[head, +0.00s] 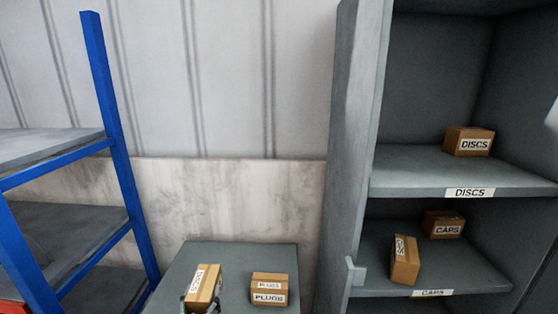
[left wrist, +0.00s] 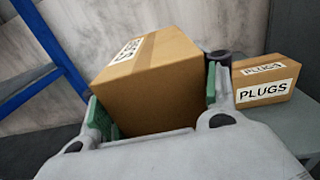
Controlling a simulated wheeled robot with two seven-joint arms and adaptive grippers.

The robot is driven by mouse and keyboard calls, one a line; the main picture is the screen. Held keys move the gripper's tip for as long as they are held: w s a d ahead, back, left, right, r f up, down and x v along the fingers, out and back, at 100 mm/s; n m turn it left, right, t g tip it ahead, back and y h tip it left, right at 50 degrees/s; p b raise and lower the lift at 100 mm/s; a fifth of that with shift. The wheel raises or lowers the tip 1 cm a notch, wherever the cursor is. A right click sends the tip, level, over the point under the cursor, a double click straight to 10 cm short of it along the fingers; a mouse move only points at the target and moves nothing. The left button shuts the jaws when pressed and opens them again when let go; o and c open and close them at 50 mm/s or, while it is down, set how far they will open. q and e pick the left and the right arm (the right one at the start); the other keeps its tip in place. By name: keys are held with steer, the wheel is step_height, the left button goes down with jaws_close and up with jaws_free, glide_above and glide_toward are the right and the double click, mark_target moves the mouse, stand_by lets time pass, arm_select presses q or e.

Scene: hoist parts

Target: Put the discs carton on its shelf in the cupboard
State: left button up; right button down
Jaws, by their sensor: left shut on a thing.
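A brown discs carton (head: 206,286) with a white label is at the left part of the grey table top. My left gripper (head: 201,303) is shut on it. In the left wrist view the carton (left wrist: 150,88) sits between the green finger pads of my gripper (left wrist: 157,112). Whether it touches the table top I cannot tell. The cupboard (head: 352,150) stands open at the right. Its upper shelf (head: 415,175) has a DISCS label on its front edge, and another DISCS carton (head: 468,141) stands towards the back. My right gripper is not in view.
A PLUGS carton (head: 269,289) stands on the table (head: 240,256), right of the held carton; it also shows in the left wrist view (left wrist: 265,82). The CAPS shelf (head: 470,275) holds a CAPS carton (head: 443,224) and a turned carton (head: 405,260). A blue-framed rack (head: 118,150) stands left.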

arm_select(q)
steer(key=shift+f, duration=0.1)
steer(key=s+f, duration=0.3)
steer(key=f, duration=0.1)
steer(key=shift+s+f, duration=0.35)
steer(key=shift+s, duration=0.05)
steer(key=shift+s+f, duration=0.4)
steer(key=shift+f, duration=0.05)
stand_by(1.4)
